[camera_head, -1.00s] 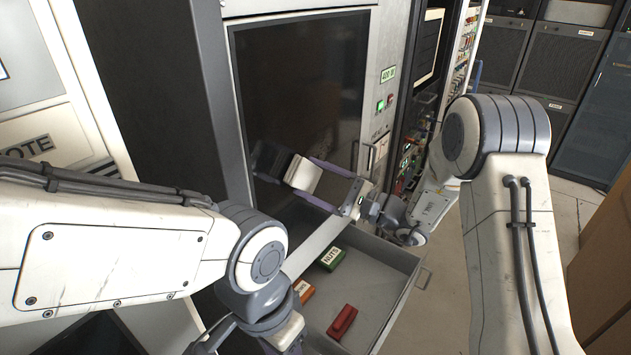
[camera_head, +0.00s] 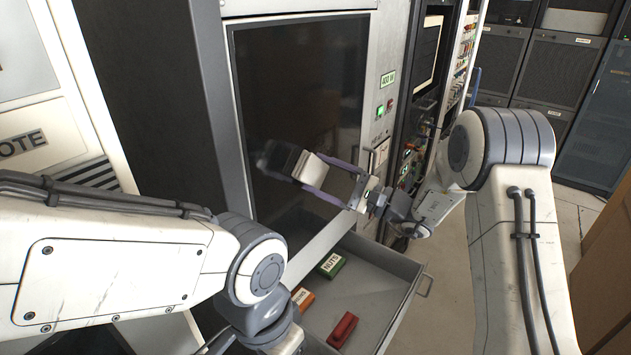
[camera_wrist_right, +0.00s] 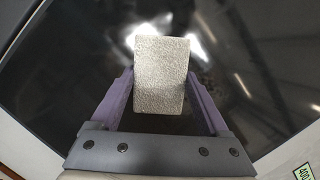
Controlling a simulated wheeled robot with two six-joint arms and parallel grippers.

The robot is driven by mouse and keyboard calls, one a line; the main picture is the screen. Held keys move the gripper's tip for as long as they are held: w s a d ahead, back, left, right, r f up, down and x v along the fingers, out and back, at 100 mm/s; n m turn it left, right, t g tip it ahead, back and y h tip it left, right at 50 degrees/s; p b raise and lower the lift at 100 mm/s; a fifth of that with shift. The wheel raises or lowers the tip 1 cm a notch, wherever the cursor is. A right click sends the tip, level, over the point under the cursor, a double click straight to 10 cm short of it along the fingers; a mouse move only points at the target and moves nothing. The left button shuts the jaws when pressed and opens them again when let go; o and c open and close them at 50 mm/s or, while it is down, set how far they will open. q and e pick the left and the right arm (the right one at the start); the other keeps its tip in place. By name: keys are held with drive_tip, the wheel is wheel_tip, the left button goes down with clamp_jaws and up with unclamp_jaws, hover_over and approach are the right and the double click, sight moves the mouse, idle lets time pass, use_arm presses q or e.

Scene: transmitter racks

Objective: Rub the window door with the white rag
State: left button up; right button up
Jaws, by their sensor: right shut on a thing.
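The window door (camera_head: 300,75) is a tall dark glass panel in a light grey frame on the cabinet ahead. My right gripper (camera_head: 318,172) is in front of its lower half, with purple fingers pointing left at the glass. It is shut on the white rag (camera_head: 309,167), a pale block-like pad. In the right wrist view the rag (camera_wrist_right: 160,75) sits between both fingers with the dark glass behind it. A blurred dark reflection of the rag shows in the glass. I cannot tell if the rag touches the glass. My left arm crosses the lower left; its gripper is out of frame.
An open drawer (camera_head: 395,270) juts out below the door. It holds a green box labelled NUTS (camera_head: 332,264), an orange box (camera_head: 302,297) and a red box (camera_head: 342,329).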

sight(327, 166)
drive_tip(key=shift+w+d+f+b, duration=0.1)
drive_tip(key=shift+w+d+b, duration=0.2)
drive_tip(key=shift+w, duration=0.2)
drive_tip(key=shift+w+d+b, duration=0.25)
drive_tip(key=shift+w+d, duration=0.05)
drive_tip(key=shift+w, duration=0.2)
drive_tip(key=shift+w+d, duration=0.45)
drive_tip(key=shift+w, duration=0.2)
